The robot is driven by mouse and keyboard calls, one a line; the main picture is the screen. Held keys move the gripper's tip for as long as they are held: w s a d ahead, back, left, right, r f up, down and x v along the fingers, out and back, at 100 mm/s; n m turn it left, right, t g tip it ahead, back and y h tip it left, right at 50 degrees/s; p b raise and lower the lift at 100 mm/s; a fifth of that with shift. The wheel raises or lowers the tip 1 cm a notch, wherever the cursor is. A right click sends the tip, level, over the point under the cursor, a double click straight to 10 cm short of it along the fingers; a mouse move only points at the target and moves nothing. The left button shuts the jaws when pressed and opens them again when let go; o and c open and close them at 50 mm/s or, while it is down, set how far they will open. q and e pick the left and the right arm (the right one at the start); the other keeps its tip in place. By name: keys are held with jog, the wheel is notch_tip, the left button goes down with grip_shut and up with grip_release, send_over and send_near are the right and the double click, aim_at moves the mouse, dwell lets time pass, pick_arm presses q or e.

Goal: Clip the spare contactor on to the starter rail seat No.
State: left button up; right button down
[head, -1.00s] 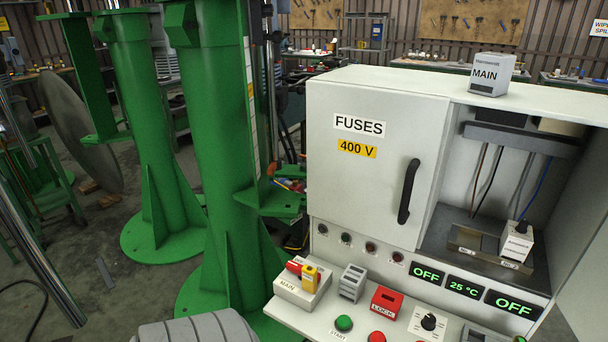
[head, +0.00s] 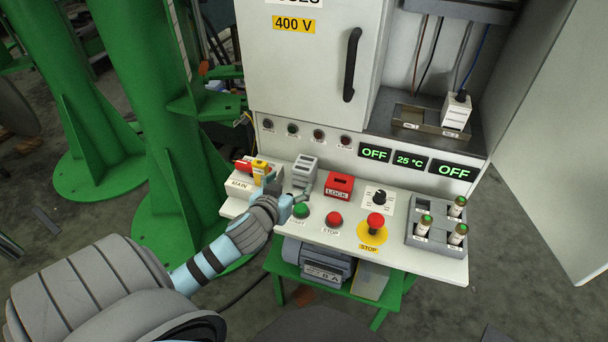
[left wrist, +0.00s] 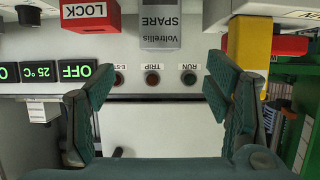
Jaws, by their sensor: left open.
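The spare contactor (head: 305,168) is a small grey block on the panel's sloping shelf, between the MAIN switch box and the red LOCK block. The left wrist view shows it with its SPARE label (left wrist: 160,25) upside down. My left gripper (head: 287,192) is open just in front of it, and the contactor is not between the fingers. The starter rail (head: 418,119) lies inside the open cabinet bay, with small seat labels too small to read. A white contactor (head: 457,112) sits at its right end; the left part is bare. My right gripper is not in view.
The red and yellow MAIN switch (head: 250,168) stands left of the contactor, the LOCK block (head: 339,185) right. Green and red buttons and a red mushroom stop (head: 376,222) lie along the front. A grey fuse tray (head: 436,235) is at right. The fuse door (head: 310,70) is shut.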

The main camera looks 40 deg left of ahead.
aim_at(302, 169)
pick_arm(q)
jog(key=b+x, duration=0.1)
jog(key=x, duration=0.3)
jog(key=b+x, duration=0.2)
jog(key=x, duration=0.2)
jog(key=b+x, duration=0.1)
jog(key=x, duration=0.4)
jog(key=shift+w+a+r, duration=0.1)
jog(key=shift+w+r, duration=0.05)
jog(key=shift+r, duration=0.15)
jog(key=shift+c, duration=0.2)
jog(key=c, duration=1.5)
